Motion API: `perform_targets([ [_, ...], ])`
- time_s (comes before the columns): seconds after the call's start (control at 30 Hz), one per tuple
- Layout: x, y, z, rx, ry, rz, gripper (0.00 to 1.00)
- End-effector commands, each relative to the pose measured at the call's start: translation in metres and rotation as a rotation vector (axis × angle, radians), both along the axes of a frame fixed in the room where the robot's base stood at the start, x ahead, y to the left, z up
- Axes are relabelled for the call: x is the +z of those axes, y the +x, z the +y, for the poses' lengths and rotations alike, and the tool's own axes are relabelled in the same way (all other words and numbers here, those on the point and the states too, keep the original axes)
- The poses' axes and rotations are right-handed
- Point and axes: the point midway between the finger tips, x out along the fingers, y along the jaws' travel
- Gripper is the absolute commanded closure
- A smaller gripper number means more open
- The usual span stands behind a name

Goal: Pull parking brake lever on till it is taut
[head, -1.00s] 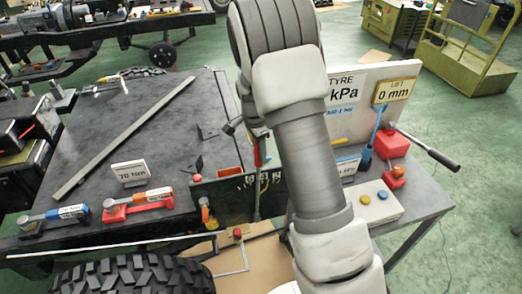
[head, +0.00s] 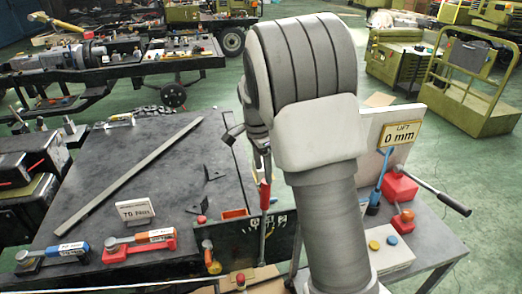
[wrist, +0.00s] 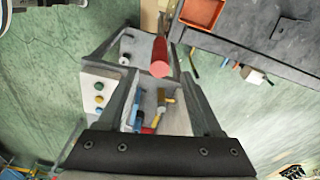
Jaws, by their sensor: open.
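The lever with a red grip (head: 265,195) stands nearly upright on a thin grey shaft beside the dark green panel at the table's near right edge. I take it to be the parking brake lever. In the wrist view its red grip (wrist: 160,60) shows nearly end-on, between the two dark fingers and closer to the right one. My gripper (wrist: 152,50) is open, with no clear contact on the grip. In the head view my gripper (head: 255,142) is just above the red grip, partly hidden behind my arm. Whether the grip is within finger depth I cannot tell.
The dark table (head: 120,185) holds a long grey bar, a small sign and torque tools. To the right, a side bench carries a white button box (head: 385,250), a red jack with a black-ended handle (head: 440,193) and a "LIFT 0 mm" sign (head: 401,134). Green floor lies beyond.

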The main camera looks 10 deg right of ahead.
Motion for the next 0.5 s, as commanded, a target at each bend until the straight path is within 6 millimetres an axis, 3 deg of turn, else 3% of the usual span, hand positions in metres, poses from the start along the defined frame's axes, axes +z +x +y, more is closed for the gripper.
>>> perform_targets([
  [0.2,0.046,-0.001,0.005,0.0,0.001,-0.003,0.33],
  [0.5,0.069,-0.002,0.007,-0.001,0.0,0.001,0.33],
])
